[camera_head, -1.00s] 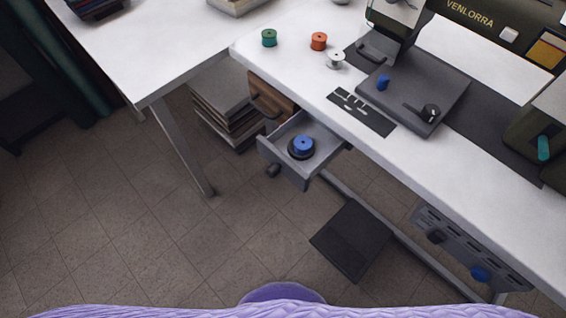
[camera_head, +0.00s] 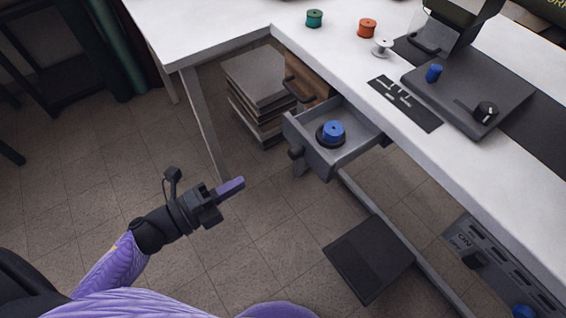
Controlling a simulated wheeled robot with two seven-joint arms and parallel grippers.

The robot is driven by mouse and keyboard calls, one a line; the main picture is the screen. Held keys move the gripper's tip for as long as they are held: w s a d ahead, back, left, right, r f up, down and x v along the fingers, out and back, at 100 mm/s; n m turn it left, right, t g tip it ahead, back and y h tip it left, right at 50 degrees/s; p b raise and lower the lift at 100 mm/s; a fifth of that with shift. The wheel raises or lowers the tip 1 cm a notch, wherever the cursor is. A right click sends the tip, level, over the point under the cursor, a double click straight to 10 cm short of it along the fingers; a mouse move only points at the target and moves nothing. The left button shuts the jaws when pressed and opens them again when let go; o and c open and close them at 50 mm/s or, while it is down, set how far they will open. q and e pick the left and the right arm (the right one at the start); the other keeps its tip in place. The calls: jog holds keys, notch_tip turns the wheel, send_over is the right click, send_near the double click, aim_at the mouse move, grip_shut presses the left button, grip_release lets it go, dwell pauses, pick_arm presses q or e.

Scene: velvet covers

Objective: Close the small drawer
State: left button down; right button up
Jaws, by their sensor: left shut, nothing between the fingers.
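The small grey drawer (camera_head: 335,160) hangs under the white sewing table and is pulled open. A blue spool (camera_head: 333,131) sits inside it on a dark round base. The drawer's dark round knob (camera_head: 296,152) is on its front. My left gripper (camera_head: 231,187) is shut and empty, in the air over the floor. It is left of and lower in the picture than the drawer front, apart from it. My right gripper is not in view.
A wooden drawer front (camera_head: 305,78) with a dark handle is beside the grey drawer. A stack of boards (camera_head: 258,95) stands behind on the floor. A table leg (camera_head: 203,125) stands left of it. A dark pedal (camera_head: 368,258) is below. Spools and a sewing machine stand on the white tabletop (camera_head: 350,62).

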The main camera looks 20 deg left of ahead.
aim_at(290, 155)
pick_arm(q)
jog(key=b+x, duration=0.2)
jog(key=x, duration=0.8)
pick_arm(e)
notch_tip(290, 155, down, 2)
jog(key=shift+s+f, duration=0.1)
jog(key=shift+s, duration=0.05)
